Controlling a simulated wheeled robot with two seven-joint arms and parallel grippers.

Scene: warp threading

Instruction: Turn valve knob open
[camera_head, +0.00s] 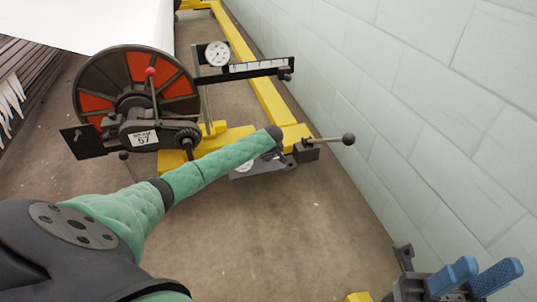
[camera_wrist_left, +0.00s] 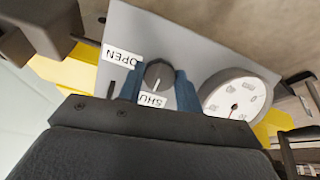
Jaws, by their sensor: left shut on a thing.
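A dark round valve knob (camera_wrist_left: 158,73) sits on a grey panel (camera_wrist_left: 185,40) in the left wrist view. Beside it are an OPEN label (camera_wrist_left: 122,56) and a partly covered label reading SHU (camera_wrist_left: 152,100). My left gripper (camera_wrist_left: 160,88) is shut on the knob, with one blue finger on each side. In the head view the panel (camera_head: 262,168) is partly hidden behind my green left arm, and the knob cannot be made out. My right gripper (camera_head: 474,278) is at the bottom right of the head view, its blue fingers apart and empty, away from the panel.
A white dial gauge (camera_wrist_left: 236,103) is right of the knob. A lever with a black ball (camera_head: 348,139) sticks out right of the panel. A black and red wheel (camera_head: 130,70) stands at left on a yellow frame (camera_head: 262,80). A pale block wall (camera_head: 400,100) bounds the right.

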